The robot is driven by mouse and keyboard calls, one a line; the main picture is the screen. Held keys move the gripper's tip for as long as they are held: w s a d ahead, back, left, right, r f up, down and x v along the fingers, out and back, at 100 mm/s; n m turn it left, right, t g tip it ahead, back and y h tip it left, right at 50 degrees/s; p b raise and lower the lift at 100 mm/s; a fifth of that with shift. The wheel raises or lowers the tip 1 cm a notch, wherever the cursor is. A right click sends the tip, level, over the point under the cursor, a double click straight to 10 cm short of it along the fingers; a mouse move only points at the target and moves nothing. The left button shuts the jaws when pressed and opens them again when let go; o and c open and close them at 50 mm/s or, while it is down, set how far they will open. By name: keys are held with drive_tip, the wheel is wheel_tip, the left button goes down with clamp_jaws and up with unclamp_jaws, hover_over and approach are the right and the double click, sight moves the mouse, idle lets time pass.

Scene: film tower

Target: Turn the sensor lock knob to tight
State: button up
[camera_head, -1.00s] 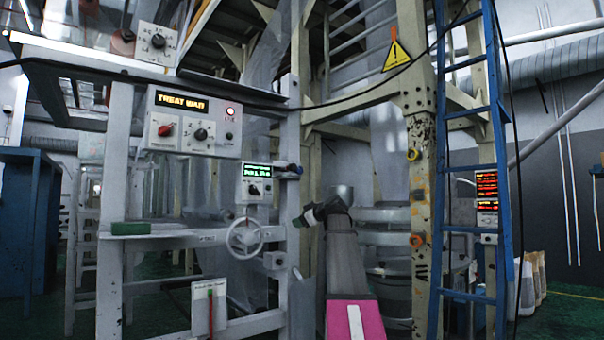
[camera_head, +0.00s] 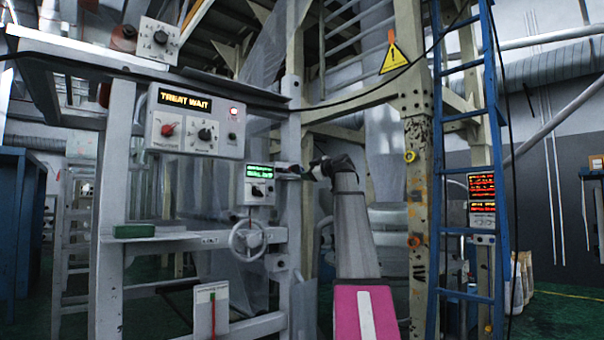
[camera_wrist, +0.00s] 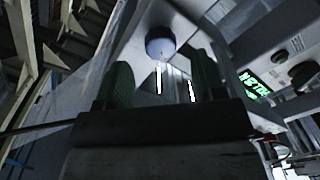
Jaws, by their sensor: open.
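The sensor lock knob appears to be the round blue-grey knob (camera_wrist: 160,42) in the wrist view, on a pale bracket just beyond my fingertips. In the head view it seems to be the small dark knob (camera_head: 286,172) beside the post, partly hard to make out. My gripper (camera_wrist: 160,75) is open, with one dark finger on each side of the gap and nothing between them. The knob lies ahead of the gap, apart from the fingers as far as I can tell. In the head view my gripper (camera_head: 310,171) is just right of the knob.
A small box with a green display (camera_head: 259,172) and dark dial is left of the knob. Below it are a handwheel (camera_head: 247,238) and frame rails. The TREAT WAIT panel (camera_head: 196,122) hangs above left. A blue ladder (camera_head: 440,200) stands at right.

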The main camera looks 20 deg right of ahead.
drive_tip(key=shift+x, duration=2.35)
drive_tip(key=c, duration=0.9)
